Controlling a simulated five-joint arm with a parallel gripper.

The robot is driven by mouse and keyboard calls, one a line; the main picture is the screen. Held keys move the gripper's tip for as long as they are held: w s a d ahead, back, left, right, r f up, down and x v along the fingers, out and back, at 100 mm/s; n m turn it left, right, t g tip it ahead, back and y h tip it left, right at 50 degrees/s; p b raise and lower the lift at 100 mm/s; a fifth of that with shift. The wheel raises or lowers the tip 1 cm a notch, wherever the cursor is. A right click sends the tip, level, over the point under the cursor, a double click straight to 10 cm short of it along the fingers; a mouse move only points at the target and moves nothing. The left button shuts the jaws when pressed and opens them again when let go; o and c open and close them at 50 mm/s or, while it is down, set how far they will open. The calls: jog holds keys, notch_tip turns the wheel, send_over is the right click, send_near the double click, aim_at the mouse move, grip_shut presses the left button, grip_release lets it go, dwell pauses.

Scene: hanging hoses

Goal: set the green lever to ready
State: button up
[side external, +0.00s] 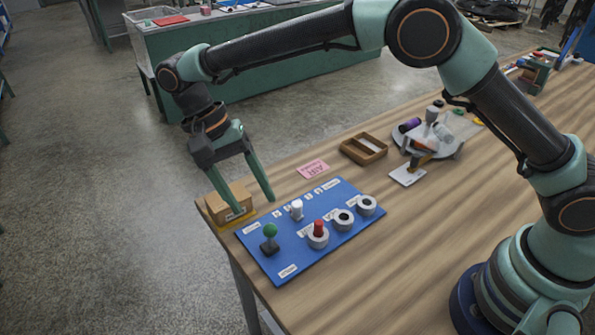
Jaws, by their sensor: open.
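The green lever (270,236) stands on a dark base at the left end of the blue panel (315,247). Its round green knob sits at the top. Small white labels lie on the panel beyond and in front of the lever, but they are too small to read. My gripper (256,206) is open and empty, fingers pointing down. It hangs near the panel's far left edge, behind the lever in the picture and apart from its knob. One finger appears in front of the cardboard box (228,200).
A white switch (296,209), a red-topped knob (318,232) and two grey round knobs (343,219) share the panel. A pink note (313,169), a wooden tray (363,149) and a round stand (440,150) lie beyond. The wooden table is clear at the front right.

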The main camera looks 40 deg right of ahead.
aim_at(269, 225)
jog(key=shift+v, duration=1.25)
jog(key=s+d+f+t, duration=0.1)
jog(key=f, duration=0.2)
jog(key=s+f+t+y, duration=0.1)
jog(key=f, duration=0.3)
jog(key=s+d+f+t+y, duration=0.1)
jog(key=f, duration=0.3)
jog(key=shift+s+d+m, duration=0.15)
jog(key=shift+d+m, duration=0.15)
grip_shut()
dwell(1.2)
